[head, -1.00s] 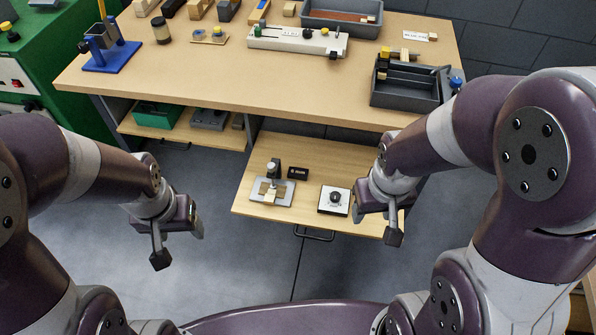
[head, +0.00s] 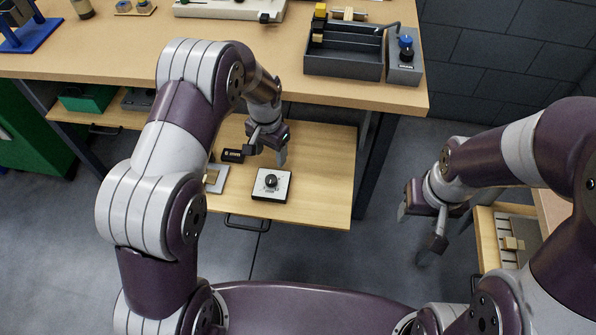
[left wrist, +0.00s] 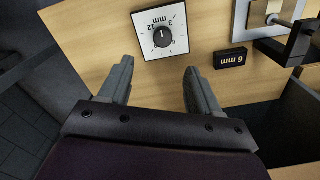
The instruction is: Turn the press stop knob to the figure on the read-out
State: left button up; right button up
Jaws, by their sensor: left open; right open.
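The press stop knob (head: 271,181) is a round black knob on a square white plate with printed figures. It lies on the pulled-out wooden drawer shelf and shows inverted in the left wrist view (left wrist: 163,37). The black read-out (head: 232,156) stands beside the plate; in the left wrist view (left wrist: 230,58) it shows a single figure and "mm", 6 or 9. My left gripper (head: 267,152) is open and empty just behind and above the plate; its fingertips (left wrist: 156,72) point toward the knob without touching it. My right gripper (head: 420,228) is open and empty, off to the right above the floor.
A small press fixture (head: 214,178) on the shelf is partly hidden by my left arm. The workbench (head: 330,92) overhangs behind, with a grey tray (head: 343,66) near its edge. Another open drawer (head: 488,235) is at the right. The shelf's right part is bare.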

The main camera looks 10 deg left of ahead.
pick_arm(q)
send_over(271, 179)
jog(key=f, duration=0.4)
jog(key=shift+s+a+f, duration=0.15)
jog(key=shift+s+a, duration=0.05)
jog(key=f, duration=0.3)
jog(key=f+b, duration=0.1)
jog(key=f, duration=0.3)
jog(key=shift+w+d+f, duration=0.1)
jog(key=shift+w+d, duration=0.05)
jog(key=shift+w, duration=0.05)
pick_arm(e)
jog(key=shift+a+f, duration=0.3)
jog(key=shift+f, duration=0.25)
pick_arm(q)
jog(key=c, duration=1)
jog(key=shift+c, duration=0.2)
